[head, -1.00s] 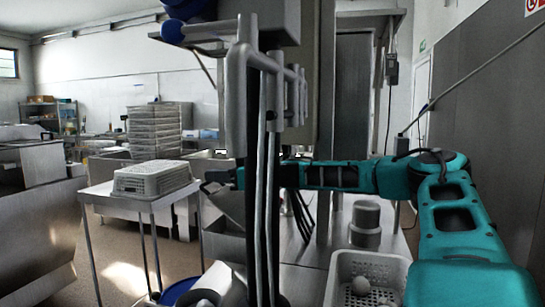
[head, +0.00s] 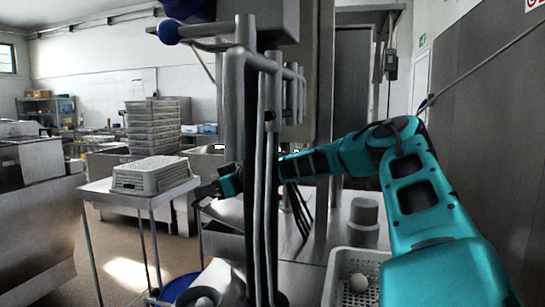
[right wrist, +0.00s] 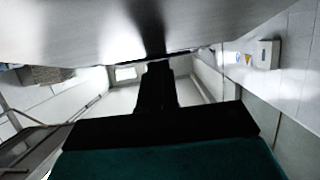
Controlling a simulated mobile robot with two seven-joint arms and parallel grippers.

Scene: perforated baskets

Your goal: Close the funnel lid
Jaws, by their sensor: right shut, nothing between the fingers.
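A tall machine with grey metal pipes (head: 240,95) stands in front of me. I cannot tell for certain which part is the funnel lid. My right arm passes behind the pipes, and my right gripper (head: 207,192) comes out on their left, shut and empty, pointing left. In the right wrist view the dark gripper (right wrist: 157,85) is just under a broad pale metal surface (right wrist: 90,28) that fills the top of the picture. I cannot tell whether they touch. My left gripper is not in view.
A white perforated basket (head: 333,272) with white balls stands at the lower right, near a grey cylinder (head: 364,215). A grey perforated basket (head: 140,180) lies on a metal table (head: 120,198) at the left. The pipes stand close in front of my right forearm.

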